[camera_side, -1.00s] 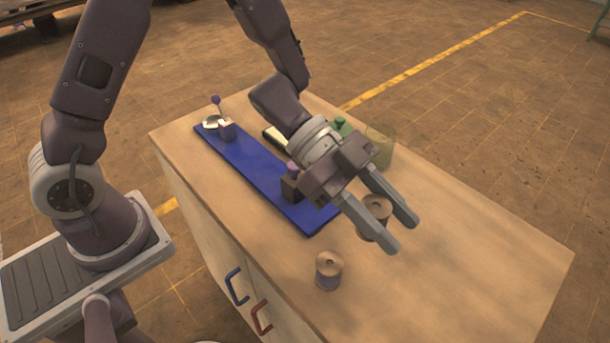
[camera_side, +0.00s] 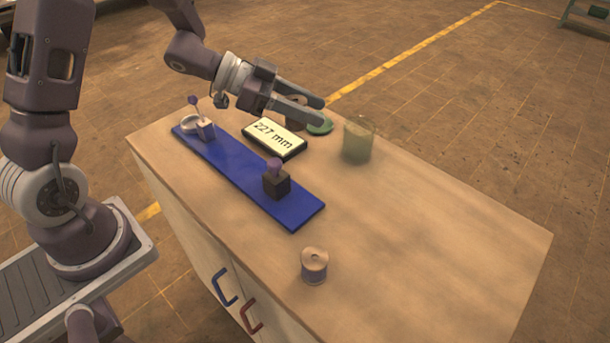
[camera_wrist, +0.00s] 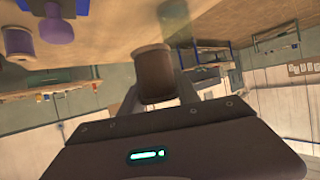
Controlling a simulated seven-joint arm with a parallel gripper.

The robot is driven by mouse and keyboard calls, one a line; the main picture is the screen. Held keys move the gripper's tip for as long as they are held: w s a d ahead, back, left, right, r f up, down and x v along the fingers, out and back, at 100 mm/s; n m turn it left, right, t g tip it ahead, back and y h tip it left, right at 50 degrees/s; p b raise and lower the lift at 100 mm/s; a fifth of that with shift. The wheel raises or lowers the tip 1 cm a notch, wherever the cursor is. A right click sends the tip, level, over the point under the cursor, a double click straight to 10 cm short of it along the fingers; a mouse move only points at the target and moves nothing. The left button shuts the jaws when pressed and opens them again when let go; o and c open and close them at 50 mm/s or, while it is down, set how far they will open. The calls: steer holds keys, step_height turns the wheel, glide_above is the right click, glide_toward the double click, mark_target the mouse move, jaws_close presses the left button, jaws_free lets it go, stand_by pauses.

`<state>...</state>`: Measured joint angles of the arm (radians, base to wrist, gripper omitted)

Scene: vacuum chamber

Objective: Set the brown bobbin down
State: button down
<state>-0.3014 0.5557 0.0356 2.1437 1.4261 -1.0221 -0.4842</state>
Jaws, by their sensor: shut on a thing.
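The brown bobbin (camera_wrist: 154,74) sits between the fingers of my gripper (camera_wrist: 157,92) in the wrist view. My gripper (camera_side: 308,112) is shut on it. In the side view the gripper is over the back part of the bench, beside a green piece (camera_side: 320,127), and its fingers hide most of the bobbin. I cannot tell from these frames whether the bobbin touches the bench top (camera_side: 410,215).
Another bobbin (camera_side: 314,266), with grey-purple winding, stands near the front edge. The right side is clear.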

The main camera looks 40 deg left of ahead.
mark_target(313, 174)
steer(key=shift+m+g+h, duration=0.7)
steer(key=shift+m+g, duration=0.2)
steer(key=f, duration=0.4)
steer(key=d+f, duration=0.1)
steer(key=f, duration=0.6)
steer(key=shift+s+d+f, duration=0.3)
steer(key=shift+d, duration=0.05)
steer(key=shift+f, duration=0.1)
steer(key=c, duration=1.2)
jaws_free()
steer(key=shift+o, duration=0.2)
